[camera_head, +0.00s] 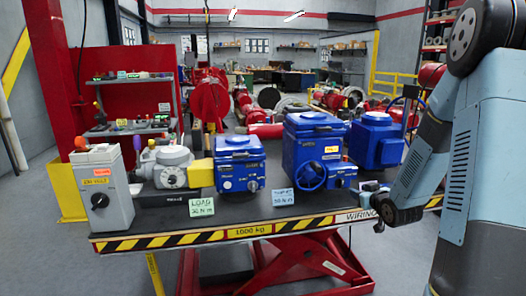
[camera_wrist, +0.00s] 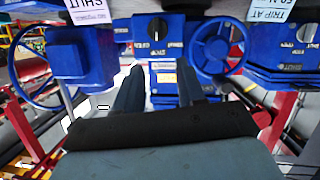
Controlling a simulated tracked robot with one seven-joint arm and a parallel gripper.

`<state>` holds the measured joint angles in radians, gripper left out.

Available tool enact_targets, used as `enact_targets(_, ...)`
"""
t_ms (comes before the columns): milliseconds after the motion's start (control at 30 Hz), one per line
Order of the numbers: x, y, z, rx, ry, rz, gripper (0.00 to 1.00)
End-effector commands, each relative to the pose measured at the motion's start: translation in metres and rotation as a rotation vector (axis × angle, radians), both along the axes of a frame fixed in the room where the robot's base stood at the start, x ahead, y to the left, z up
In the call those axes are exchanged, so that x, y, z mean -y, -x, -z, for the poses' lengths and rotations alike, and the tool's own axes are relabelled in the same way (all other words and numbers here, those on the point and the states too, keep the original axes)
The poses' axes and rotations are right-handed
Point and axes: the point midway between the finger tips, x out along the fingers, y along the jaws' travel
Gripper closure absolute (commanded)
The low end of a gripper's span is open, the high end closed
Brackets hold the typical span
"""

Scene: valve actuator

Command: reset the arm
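My arm (camera_head: 425,150) is blue-grey and folded at the right in the head view, with its lower dark end beside the table's right front corner. In the wrist view my gripper (camera_wrist: 160,90) shows two dark fingers spread apart, with nothing held between them. Beyond the fingers is a blue valve actuator (camera_wrist: 168,50) with a black knob. A blue handwheel (camera_wrist: 216,48) is up and to the right of the fingers. In the head view the fingers are not clearly visible.
A striped lift table (camera_head: 255,228) carries several blue actuators (camera_head: 315,150), a grey switch box (camera_head: 103,190) and a grey actuator with a yellow part (camera_head: 200,172). In the wrist view another handwheel (camera_wrist: 20,62) is at the left. Floor (camera_head: 60,265) is clear at lower left.

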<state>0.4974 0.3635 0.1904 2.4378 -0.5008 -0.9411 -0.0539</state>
Motion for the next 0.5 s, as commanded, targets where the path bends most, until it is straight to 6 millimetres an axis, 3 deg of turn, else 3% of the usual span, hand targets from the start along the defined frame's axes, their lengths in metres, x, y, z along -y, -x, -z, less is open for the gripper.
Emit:
enact_targets(267,-0.012,0.024,-0.050,-0.145,0.091,0.073,0.61)
enact_targets(500,-0.023,0.061,-0.089,-0.266,0.123,0.146,0.61)
